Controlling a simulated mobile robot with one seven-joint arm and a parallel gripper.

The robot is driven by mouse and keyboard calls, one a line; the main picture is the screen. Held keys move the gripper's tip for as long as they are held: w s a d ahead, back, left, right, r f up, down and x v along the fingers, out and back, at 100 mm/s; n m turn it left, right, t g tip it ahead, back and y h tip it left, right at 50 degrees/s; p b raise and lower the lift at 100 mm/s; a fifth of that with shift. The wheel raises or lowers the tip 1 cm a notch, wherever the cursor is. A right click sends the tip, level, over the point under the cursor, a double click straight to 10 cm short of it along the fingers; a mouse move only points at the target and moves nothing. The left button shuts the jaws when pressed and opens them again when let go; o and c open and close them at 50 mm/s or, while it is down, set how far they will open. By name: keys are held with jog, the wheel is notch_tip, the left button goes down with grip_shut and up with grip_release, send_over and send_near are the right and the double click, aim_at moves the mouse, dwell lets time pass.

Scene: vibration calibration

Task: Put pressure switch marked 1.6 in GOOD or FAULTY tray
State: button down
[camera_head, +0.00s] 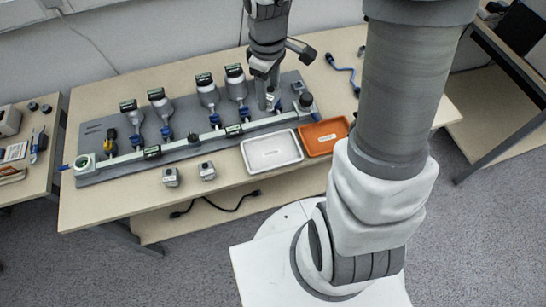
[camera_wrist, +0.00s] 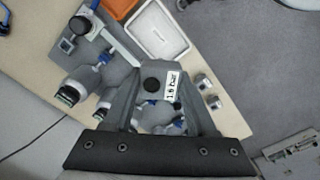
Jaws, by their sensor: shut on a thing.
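My gripper (camera_head: 268,98) is above the right part of the grey calibration rig (camera_head: 90,130). In the wrist view, my gripper (camera_wrist: 160,98) is shut on a grey pressure switch (camera_wrist: 152,86) with a round dark top and a white label reading 1.6 bar. The fingers hide the switch's sides, and whether it is clear of the rig cannot be told. The white tray (camera_head: 258,160) and the orange tray (camera_head: 335,127) lie side by side in front of the rig's right end. Both look empty; their labels are too small to read. The white tray also shows in the wrist view (camera_wrist: 150,42).
Two small grey switches (camera_head: 170,177) (camera_head: 207,171) stand on the table left of the white tray. Several gauges with dark displays (camera_head: 207,92) rise from the rig's back. Bare table (camera_head: 110,208) shows at the front left.

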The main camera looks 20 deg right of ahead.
jog(key=s+f+n+b, duration=1)
jog(key=s+f+n, duration=0.15)
jog(key=n, duration=0.65)
send_over(271, 153)
notch_tip(271, 153, down, 7)
jog(key=shift+r+p, duration=0.1)
jog(key=shift+p, duration=0.3)
jog(key=shift+f+b, duration=0.75)
jog(key=shift+f, duration=1.25)
jog(key=shift+f, duration=0.1)
jog(key=shift+c, duration=1)
grip_release()
